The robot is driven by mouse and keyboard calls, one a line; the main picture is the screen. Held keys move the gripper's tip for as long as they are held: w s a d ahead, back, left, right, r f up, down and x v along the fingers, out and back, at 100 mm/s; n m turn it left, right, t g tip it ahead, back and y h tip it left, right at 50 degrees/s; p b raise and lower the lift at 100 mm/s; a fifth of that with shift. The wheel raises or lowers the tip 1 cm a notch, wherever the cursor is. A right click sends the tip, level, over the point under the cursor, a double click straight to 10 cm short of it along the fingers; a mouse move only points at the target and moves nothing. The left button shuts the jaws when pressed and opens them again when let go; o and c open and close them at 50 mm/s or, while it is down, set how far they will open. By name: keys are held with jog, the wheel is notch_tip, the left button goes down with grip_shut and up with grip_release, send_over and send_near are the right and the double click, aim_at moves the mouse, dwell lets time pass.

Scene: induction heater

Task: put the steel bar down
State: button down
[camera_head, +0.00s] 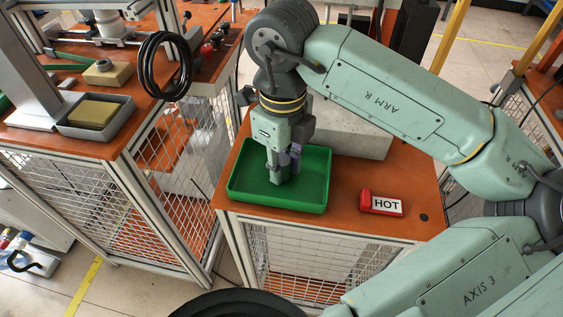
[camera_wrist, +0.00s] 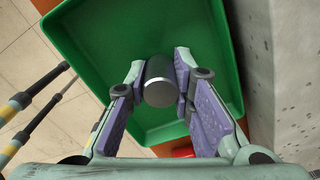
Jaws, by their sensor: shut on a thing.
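The steel bar (camera_wrist: 159,84) is a short grey cylinder, seen end-on in the wrist view between the purple finger pads. My gripper (camera_wrist: 160,82) is shut on it and points down over the green tray (camera_wrist: 85,60). In the head view my gripper (camera_head: 283,176) is inside the outline of the green tray (camera_head: 310,193), and the fingers hide most of the bar. I cannot tell whether the bar's lower end touches the tray floor.
A red block with a "HOT" sign (camera_head: 382,203) stands on the orange table (camera_head: 345,215) right of the tray. A grey concrete block (camera_head: 350,138) stands behind the tray.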

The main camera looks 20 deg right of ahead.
aim_at(282, 159)
jog(key=c, duration=1.4)
grip_release()
jog(key=shift+r+p, duration=0.4)
notch_tip(282, 159, up, 12)
jog(key=b, duration=0.1)
jog(key=shift+f, duration=0.2)
